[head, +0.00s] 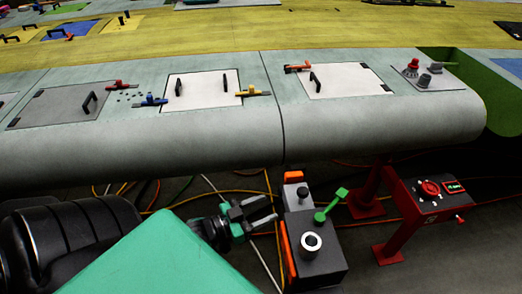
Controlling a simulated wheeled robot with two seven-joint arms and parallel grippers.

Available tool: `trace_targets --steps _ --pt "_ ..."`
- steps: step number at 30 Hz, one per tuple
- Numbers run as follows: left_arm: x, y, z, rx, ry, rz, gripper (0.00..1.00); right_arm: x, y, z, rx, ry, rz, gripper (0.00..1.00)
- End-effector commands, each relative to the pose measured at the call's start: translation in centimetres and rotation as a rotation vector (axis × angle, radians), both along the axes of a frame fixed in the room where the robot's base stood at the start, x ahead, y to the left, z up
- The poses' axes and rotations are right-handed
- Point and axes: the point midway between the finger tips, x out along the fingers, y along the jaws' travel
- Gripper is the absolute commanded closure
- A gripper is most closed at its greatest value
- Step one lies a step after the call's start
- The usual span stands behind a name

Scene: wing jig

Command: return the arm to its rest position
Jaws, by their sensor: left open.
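My left gripper (268,212) is in the lower middle of the head view, in front of the wing's rounded edge and lower in the picture. Its dark fingers point right and are apart, with nothing seen between them. It is just left of a dark box unit (322,262) with a silver ring and a green lever; I cannot tell whether they touch. My right gripper is not in view.
The grey wing (150,148) spans the view, with white panels (203,90) (345,82), a dark panel (60,105) and several small clamps on top. A red stand (415,205) with a control box is at right. Cables (208,185) lie on the dark floor.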

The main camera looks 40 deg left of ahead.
Motion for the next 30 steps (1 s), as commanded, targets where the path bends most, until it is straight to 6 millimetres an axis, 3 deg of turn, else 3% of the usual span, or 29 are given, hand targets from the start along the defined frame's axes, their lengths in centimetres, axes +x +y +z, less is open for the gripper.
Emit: trace_targets --steps 18,21,23,26,30 --pt "-0.2 0.1 0.0 0.000 0.000 0.000 0.47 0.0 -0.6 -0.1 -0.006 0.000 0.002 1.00" --pt "-0.1 0.4 -0.8 0.006 0.012 0.010 0.47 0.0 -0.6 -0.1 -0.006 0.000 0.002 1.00" --pt "0.0 1.0 -2.2 0.018 0.035 0.028 0.47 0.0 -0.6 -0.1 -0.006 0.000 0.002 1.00" --pt "0.2 2.7 -6.9 0.060 0.109 0.083 0.47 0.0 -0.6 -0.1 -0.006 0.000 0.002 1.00" --pt "-0.8 5.6 -16.5 0.135 0.276 0.179 0.47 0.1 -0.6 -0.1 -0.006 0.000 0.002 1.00"
